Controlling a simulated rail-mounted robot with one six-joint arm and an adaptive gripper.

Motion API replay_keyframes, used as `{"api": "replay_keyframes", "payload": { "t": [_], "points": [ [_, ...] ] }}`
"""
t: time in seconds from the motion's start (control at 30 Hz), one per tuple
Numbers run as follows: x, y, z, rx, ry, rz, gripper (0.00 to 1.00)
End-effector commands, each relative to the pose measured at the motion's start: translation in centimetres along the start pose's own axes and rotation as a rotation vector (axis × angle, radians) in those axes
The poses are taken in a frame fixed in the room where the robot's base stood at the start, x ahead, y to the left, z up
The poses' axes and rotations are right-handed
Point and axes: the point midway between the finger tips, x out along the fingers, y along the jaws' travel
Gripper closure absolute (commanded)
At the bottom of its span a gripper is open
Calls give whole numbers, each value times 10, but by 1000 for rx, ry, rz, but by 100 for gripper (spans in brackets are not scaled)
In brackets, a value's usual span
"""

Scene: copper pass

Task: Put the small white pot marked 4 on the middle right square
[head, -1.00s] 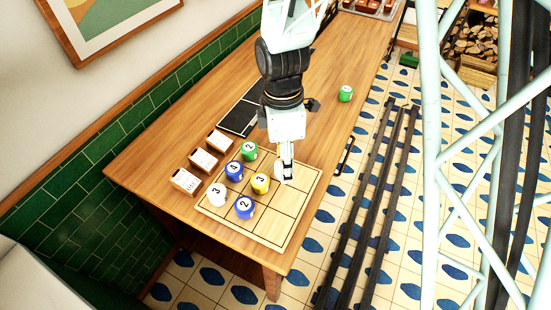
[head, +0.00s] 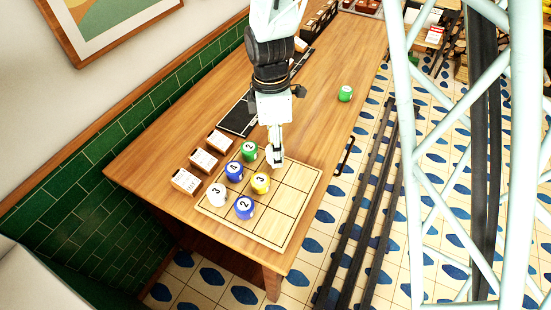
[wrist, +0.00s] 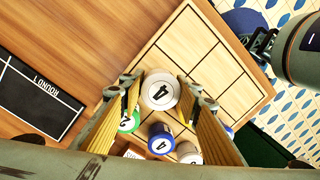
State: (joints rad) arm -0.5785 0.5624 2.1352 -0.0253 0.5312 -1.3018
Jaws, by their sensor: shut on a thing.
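The small white pot marked 4 (wrist: 160,91) is between the fingers of my gripper (wrist: 160,98) in the wrist view, number facing the camera. In the head view my gripper (head: 275,150) is shut on it, over the far edge of the wooden grid board (head: 287,209), beside the green pot marked 2 (head: 249,152). The pot appears held above the board.
Blue pots marked 4 (head: 234,171) and 2 (head: 244,207) and a white pot marked 3 (head: 217,194) stand on the board's left part. Small card boxes (head: 186,182) line its left side. Another green pot (head: 345,93) stands apart near the table's right edge.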

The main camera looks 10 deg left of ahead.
Motion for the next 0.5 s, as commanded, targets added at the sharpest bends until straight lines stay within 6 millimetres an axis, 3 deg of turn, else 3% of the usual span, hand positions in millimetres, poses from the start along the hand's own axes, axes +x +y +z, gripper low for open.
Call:
{"api": "replay_keyframes", "payload": {
  "t": [0.3, 0.5],
  "points": [
    [29, 4, -2, 0, 0, -2, 93],
    [35, 5, -2, 0, 0, 0, 93]
  ]
}}
